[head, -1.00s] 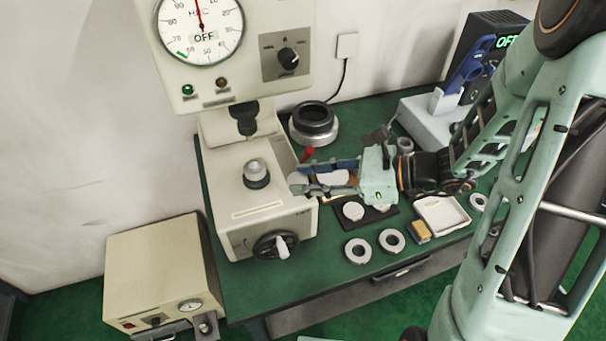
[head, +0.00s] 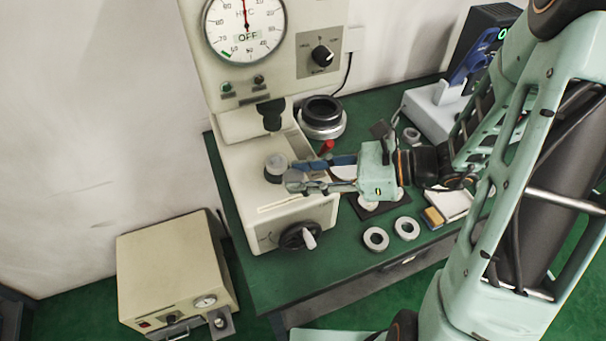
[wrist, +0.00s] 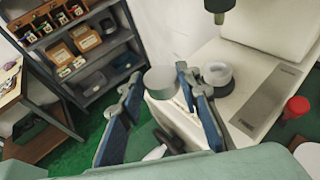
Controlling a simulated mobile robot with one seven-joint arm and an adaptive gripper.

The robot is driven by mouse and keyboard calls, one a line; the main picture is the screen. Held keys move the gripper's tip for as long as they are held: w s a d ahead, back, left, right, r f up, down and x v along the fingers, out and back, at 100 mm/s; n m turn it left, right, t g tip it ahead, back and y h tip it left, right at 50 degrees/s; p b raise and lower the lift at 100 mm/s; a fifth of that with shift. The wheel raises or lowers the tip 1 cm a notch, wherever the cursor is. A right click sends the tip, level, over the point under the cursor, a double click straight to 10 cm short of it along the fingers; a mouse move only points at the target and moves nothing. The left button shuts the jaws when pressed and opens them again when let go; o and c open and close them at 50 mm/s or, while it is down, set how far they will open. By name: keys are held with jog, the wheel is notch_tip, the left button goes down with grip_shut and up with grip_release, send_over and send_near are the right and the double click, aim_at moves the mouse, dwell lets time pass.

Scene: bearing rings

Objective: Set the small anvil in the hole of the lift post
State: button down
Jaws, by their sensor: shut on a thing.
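My gripper (head: 295,181) is shut on the small anvil, a grey round piece (wrist: 160,82). In the wrist view the anvil shows between the tips of the two blue-padded fingers (wrist: 160,77). In the head view the fingers largely hide it. The lift post (head: 275,167) stands on the cream hardness tester's base. In the wrist view the post (wrist: 217,74) has a pale round top and a dark collar, just right of the right finger. The anvil is beside the post, not over it. I cannot see into the post's hole clearly.
The tester's dark indenter head (head: 271,115) hangs above the post. A handwheel (head: 300,236) is on the base's front. A red knob (wrist: 297,107) stands right of the base. Several rings, including this one (head: 375,239), lie on the green bench (head: 280,285). A cream box (head: 175,270) stands left.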

send_over(286, 162)
jog(key=s+d, duration=0.1)
jog(key=s, duration=0.2)
jog(key=shift+w+a+f+b, duration=0.3)
jog(key=shift+w+f+b, duration=0.15)
jog(key=shift+w, duration=0.3)
jog(key=shift+w+a+f+b, duration=0.35)
jog(key=shift+w+f, duration=0.2)
jog(key=shift+w, duration=0.15)
jog(key=shift+f+b, duration=1.2)
jog(key=shift+f, duration=0.25)
jog(key=c, duration=1.4)
grip_release()
jog(key=shift+o, duration=0.2)
jog(key=shift+d, duration=0.1)
